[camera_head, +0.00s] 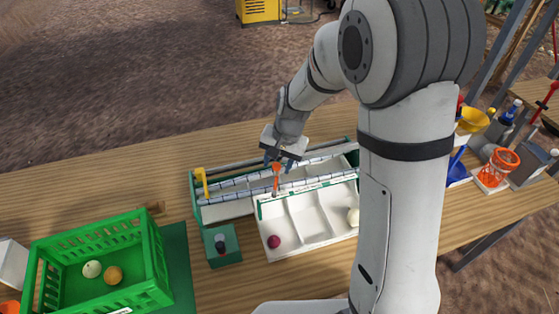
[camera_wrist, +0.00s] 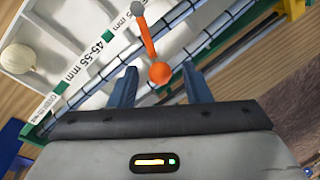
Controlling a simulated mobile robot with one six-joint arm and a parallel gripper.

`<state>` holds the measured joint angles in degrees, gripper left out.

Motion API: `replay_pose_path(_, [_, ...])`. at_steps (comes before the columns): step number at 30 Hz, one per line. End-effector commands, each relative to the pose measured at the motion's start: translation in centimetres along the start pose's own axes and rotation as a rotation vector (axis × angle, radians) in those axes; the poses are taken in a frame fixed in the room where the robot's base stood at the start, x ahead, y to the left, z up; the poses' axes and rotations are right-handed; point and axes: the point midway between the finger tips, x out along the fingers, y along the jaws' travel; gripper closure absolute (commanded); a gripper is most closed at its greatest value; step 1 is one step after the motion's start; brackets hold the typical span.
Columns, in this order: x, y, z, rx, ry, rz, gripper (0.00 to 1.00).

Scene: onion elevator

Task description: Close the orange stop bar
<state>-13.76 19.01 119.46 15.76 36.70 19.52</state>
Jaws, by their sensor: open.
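The orange stop bar (camera_head: 276,179) stands at the front edge of the sorting conveyor, near its middle. In the wrist view the orange stop bar (camera_wrist: 148,38) is a thin bar on a grey pivot, with a round orange knob (camera_wrist: 160,73) at its end. My gripper (camera_head: 276,161) is over the conveyor at the bar's top end. In the wrist view my gripper (camera_wrist: 160,84) is open, with one blue finger on each side of the knob. I cannot tell whether either finger touches it.
A yellow bar (camera_head: 201,182) stands at the conveyor's left end. A white divided tray (camera_head: 285,250) in front holds a red onion (camera_head: 274,241) and a pale onion (camera_head: 353,217). A green crate (camera_head: 100,235) with two onions stands left. A small green control box (camera_head: 222,245) sits between.

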Motion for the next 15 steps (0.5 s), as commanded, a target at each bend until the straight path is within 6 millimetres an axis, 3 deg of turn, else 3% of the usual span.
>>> replay_pose_path(2, [-0.01, 0.02, -0.01, 0.000, 0.000, 0.000, 0.56])
replay_pose_path(15, [-0.05, 0.07, -0.05, 0.002, 0.000, 0.000, 0.91])
